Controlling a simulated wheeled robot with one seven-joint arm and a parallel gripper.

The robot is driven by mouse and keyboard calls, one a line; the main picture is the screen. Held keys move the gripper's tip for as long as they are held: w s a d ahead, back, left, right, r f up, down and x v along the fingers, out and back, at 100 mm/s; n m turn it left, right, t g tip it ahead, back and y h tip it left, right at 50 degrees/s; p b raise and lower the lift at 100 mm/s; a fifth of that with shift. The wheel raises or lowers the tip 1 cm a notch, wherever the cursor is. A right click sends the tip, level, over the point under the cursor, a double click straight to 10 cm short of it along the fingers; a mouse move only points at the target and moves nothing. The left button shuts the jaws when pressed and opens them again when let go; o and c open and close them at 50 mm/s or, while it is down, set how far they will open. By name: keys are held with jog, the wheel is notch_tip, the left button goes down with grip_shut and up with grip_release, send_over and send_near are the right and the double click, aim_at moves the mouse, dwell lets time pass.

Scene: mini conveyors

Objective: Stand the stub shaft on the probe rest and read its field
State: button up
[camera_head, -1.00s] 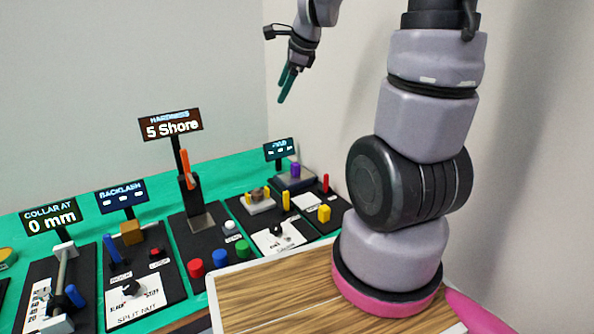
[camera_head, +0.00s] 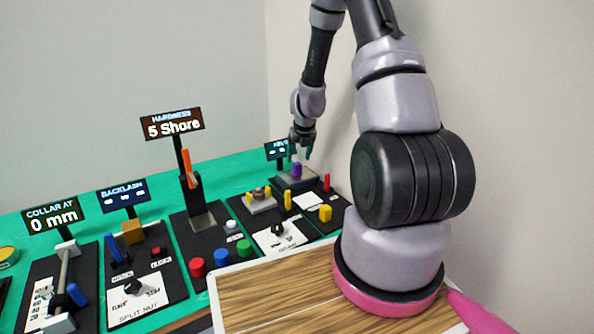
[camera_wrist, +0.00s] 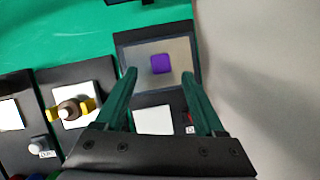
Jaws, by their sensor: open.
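A small purple piece (camera_head: 297,170) stands on a grey plate (camera_head: 285,183) at the far right station. I cannot tell for sure whether it is the stub shaft. In the wrist view the purple piece (camera_wrist: 161,63) sits near the middle of the plate (camera_wrist: 178,82), ahead of and between the finger tips. My gripper (camera_head: 299,152) is open and empty, pointing down just above the purple piece. Both green fingers show in the wrist view (camera_wrist: 159,72). A small display (camera_head: 279,149) stands behind the plate, partly hidden by my gripper; its text is too small to read.
A white pad (camera_wrist: 152,120) lies on the same dark panel, with a red lever (camera_head: 326,182) beside it. The neighbouring station (camera_head: 261,199) holds a brown knob between yellow jaws. The hardness display (camera_head: 173,125) reads 5 Shore. Open green table (camera_wrist: 60,35) lies beyond.

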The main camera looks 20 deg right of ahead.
aim_at(297, 163)
jog(key=x, duration=0.5)
jog(key=shift+w+d+f, duration=0.1)
jog(key=shift+w+f, duration=0.15)
jog(key=shift+c, duration=0.3)
grip_shut()
jog(key=shift+r, duration=0.1)
